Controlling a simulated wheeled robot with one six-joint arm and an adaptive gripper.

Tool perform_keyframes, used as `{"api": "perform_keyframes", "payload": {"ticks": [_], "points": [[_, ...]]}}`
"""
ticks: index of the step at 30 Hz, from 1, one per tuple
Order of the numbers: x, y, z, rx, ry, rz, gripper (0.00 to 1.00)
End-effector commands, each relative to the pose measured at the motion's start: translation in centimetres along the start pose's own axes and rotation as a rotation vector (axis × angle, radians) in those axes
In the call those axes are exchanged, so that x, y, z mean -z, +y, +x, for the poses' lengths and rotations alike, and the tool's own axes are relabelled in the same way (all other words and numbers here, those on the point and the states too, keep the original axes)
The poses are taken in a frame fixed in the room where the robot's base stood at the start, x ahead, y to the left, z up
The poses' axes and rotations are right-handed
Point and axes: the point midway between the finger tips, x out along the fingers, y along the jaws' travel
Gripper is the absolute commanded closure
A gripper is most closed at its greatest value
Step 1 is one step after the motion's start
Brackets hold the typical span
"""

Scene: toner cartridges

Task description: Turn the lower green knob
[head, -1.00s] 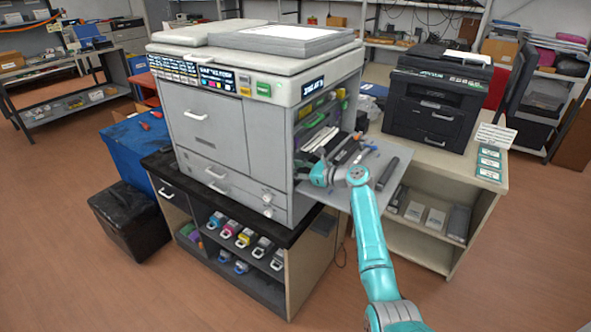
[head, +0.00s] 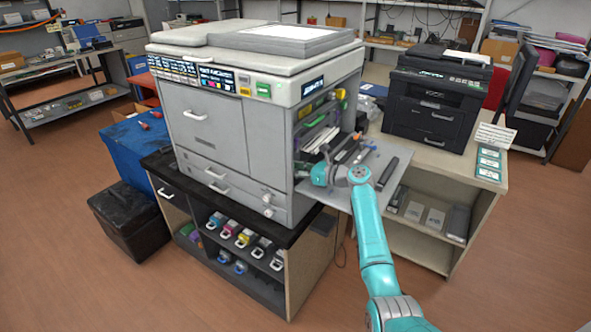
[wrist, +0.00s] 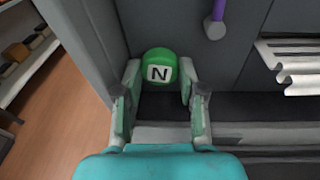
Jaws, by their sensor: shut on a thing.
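The lower green knob (wrist: 160,68) is round and bears a white label with a black N, nearly upright in the wrist view. It sits at the inner edge of the grey copier (head: 213,120). My gripper (wrist: 159,82) has one finger on each side of the knob and is shut on it. In the head view my gripper (head: 318,173) is at the copier's open right side, and the arm hides the lower knob there. A green part (head: 340,94) shows higher in the opening.
A purple lever (wrist: 214,27) hangs right of the knob, and white ribbed parts (wrist: 293,66) lie farther right. The copier's open side panel (head: 393,178) lies flat under my arm. A black printer (head: 435,105) stands on the table behind. Toner cartridges fill the shelf below.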

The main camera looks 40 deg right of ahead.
Motion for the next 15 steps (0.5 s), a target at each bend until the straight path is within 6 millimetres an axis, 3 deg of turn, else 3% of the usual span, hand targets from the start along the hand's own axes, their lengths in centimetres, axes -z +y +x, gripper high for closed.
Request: {"api": "perform_keyframes", "payload": {"ticks": [1,2,3,15], "points": [[0.09,-0.03,-0.01,0.001,0.001,0.0,0.95],[0.09,-0.03,-0.02,0.001,0.001,0.0,0.58],[0.08,-0.03,-0.02,0.001,0.001,0.0,0.49],[0.01,0.03,0.01,0.007,0.004,-0.043,0.49]]}}
